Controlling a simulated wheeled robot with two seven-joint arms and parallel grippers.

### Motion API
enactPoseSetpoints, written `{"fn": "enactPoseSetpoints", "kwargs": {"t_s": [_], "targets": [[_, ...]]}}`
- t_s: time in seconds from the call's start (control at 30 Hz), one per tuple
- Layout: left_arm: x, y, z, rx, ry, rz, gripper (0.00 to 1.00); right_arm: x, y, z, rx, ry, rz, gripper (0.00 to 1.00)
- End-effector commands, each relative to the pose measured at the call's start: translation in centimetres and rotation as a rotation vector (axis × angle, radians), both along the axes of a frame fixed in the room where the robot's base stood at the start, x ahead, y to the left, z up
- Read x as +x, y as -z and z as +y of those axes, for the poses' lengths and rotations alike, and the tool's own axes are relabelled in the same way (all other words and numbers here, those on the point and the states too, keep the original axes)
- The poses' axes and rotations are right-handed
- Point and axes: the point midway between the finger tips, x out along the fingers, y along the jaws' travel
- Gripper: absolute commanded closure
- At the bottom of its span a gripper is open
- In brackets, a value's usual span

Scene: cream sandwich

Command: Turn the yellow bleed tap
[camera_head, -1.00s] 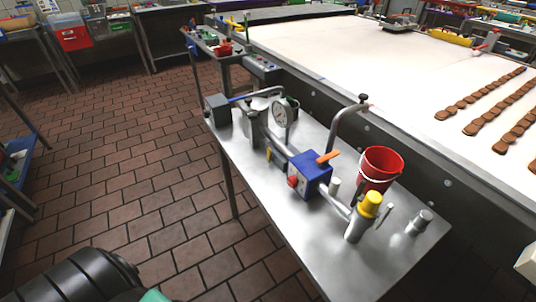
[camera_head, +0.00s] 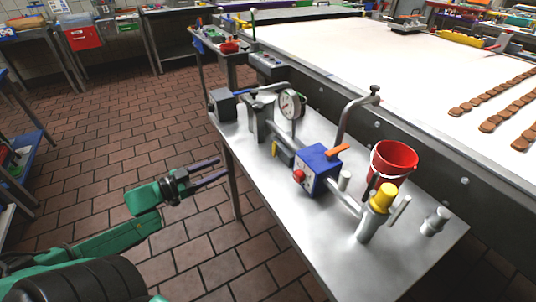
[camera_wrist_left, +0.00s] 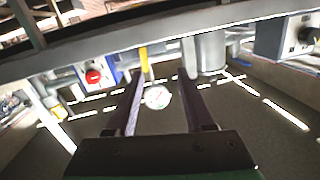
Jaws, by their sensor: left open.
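A small yellow tap handle (camera_head: 273,149) shows on the near side of the pipe, between the grey cylinder and the blue box; I take it as the bleed tap. In the left wrist view, which looks upside down, the yellow handle (camera_wrist_left: 144,60) appears between the fingertips, near the left one, and beyond them. A larger yellow cap (camera_head: 386,198) tops the pipe's near end. My left gripper (camera_head: 222,169) is open and empty, left of the steel table's edge and apart from the tap. My right gripper is out of view.
The steel table (camera_head: 290,225) carries a blue box (camera_head: 318,170) with an orange lever and red knob, a gauge (camera_head: 291,104), a grey cylinder (camera_head: 261,120) and a red bucket (camera_head: 393,163). A conveyor (camera_head: 390,75) stands behind. The floor left of the table is clear.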

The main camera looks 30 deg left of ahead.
Motion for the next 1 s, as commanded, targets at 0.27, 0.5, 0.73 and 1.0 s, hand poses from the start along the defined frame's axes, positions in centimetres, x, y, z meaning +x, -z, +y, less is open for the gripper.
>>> {"fn": "enactPoseSetpoints", "kwargs": {"t_s": [0.27,0.5,0.73,1.0], "targets": [[2.2,-3.0,-4.5,-0.044,0.124,-0.055,0.47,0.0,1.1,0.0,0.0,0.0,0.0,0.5],[6.9,-2.9,-7.1,-0.043,0.12,-0.056,0.47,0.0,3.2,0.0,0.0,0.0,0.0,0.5],[10.3,-3.0,-9.0,-0.04,0.117,-0.055,0.47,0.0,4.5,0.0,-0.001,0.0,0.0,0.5],[12.7,-3.1,-10.5,-0.041,0.115,-0.051,0.47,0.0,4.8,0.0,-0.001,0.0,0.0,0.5]]}}
